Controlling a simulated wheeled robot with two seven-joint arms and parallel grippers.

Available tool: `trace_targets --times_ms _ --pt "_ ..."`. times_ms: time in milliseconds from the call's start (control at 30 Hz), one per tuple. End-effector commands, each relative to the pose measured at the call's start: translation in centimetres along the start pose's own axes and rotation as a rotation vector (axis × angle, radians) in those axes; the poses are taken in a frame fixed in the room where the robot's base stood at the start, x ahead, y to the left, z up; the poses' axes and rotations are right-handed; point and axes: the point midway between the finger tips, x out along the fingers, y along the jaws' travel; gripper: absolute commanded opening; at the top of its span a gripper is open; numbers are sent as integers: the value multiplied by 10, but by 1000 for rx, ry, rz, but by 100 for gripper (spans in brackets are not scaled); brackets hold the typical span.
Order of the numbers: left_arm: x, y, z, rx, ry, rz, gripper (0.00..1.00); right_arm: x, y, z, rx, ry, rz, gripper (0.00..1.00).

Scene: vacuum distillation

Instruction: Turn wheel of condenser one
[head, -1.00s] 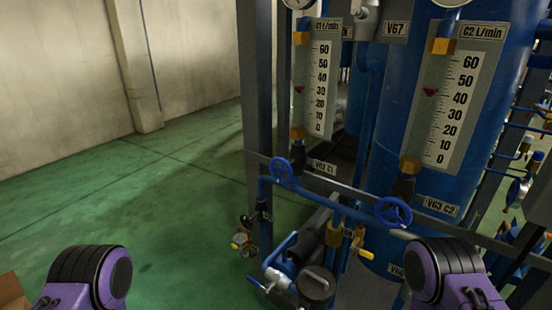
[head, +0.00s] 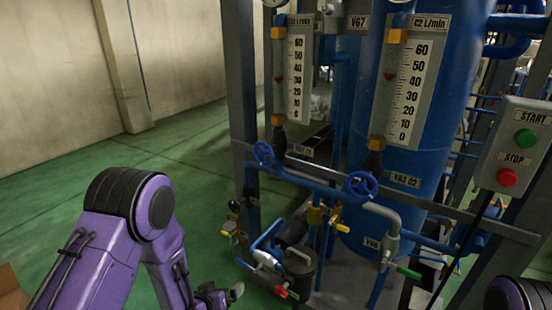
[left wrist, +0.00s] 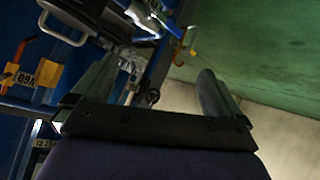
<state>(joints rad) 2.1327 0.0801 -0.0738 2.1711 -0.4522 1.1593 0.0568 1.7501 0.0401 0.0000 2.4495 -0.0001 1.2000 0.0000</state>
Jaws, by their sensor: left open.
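The blue handwheel of condenser one (head: 263,153) sits on the blue pipe below the C1 flow gauge (head: 296,78), beside its label. A second blue handwheel (head: 362,184) sits to its right, below the C2 gauge (head: 409,82). My left gripper (head: 220,297) is low in the head view, below and to the left of the first wheel and apart from it. In the left wrist view my left gripper (left wrist: 150,98) has its two fingers spread with nothing between them. My right arm shows only at the lower right corner; its gripper is out of view.
A grey control box (head: 522,148) with green START and red STOP buttons stands at the right. A dark canister (head: 300,270), pipes and small valves crowd the area below the wheels. A grey upright post (head: 243,100) stands left of the first wheel.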

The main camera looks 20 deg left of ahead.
Motion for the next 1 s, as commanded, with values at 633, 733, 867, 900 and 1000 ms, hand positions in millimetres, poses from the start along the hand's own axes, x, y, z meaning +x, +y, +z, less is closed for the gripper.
trace_targets --times_ms 633,733,867,900,1000 --pt "-11 154 -341 454 560 427 100 5 0 2 0 0 0 0" --pt "7 166 -350 453 560 428 100 1 0 1 0 0 0 0" --pt "26 177 -359 450 559 427 100 -2 0 -1 0 0 0 0" --pt "30 180 -362 450 560 427 100 -3 0 -1 0 0 0 0" --pt "36 184 -365 449 559 427 100 -3 0 -1 0 -1 0 0"
